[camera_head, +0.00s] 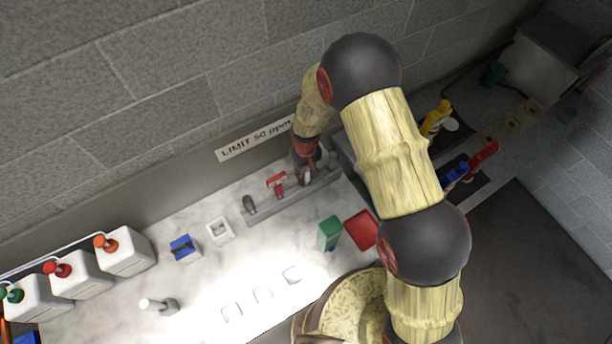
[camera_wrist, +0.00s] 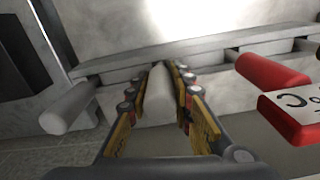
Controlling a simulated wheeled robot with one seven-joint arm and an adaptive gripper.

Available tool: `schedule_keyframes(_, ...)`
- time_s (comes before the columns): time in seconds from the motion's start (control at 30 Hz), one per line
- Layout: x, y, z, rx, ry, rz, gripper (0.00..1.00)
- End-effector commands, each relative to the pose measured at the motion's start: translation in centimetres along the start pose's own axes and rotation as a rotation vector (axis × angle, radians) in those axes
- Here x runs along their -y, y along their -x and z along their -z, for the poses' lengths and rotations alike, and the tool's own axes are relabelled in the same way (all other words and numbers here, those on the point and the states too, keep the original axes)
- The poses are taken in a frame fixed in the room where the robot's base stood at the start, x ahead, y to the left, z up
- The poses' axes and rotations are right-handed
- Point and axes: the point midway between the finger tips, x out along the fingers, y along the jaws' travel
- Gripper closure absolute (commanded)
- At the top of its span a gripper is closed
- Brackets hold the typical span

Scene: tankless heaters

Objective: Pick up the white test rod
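A grey rack (camera_head: 290,200) stands on the counter near the back wall and carries several upright handles. My gripper (camera_head: 305,174) is at the right part of this rack. In the wrist view a white rod (camera_wrist: 158,97) lies between the two fingers of my gripper (camera_wrist: 163,85), one finger on each side. The gaps beside it look narrow, and I cannot tell whether the fingers touch it. A light grey rod (camera_wrist: 68,110) stands to its left, outside the fingers. A red tool (camera_wrist: 272,76) with a marked white tag is to the right.
The red tool (camera_head: 277,183) and a dark grey handle (camera_head: 249,204) share the rack. A green box (camera_head: 329,232) and a red block (camera_head: 361,229) stand in front. White jugs (camera_head: 124,252) are at the left.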

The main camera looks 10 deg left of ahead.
Motion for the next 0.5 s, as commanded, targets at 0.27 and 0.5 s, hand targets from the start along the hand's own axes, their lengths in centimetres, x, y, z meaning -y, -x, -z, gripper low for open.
schedule_keyframes(0.27,0.00,0.01,0.00,0.000,0.000,0.000,0.96)
schedule_keyframes(0.5,0.00,0.02,0.01,0.000,0.000,0.000,1.00)
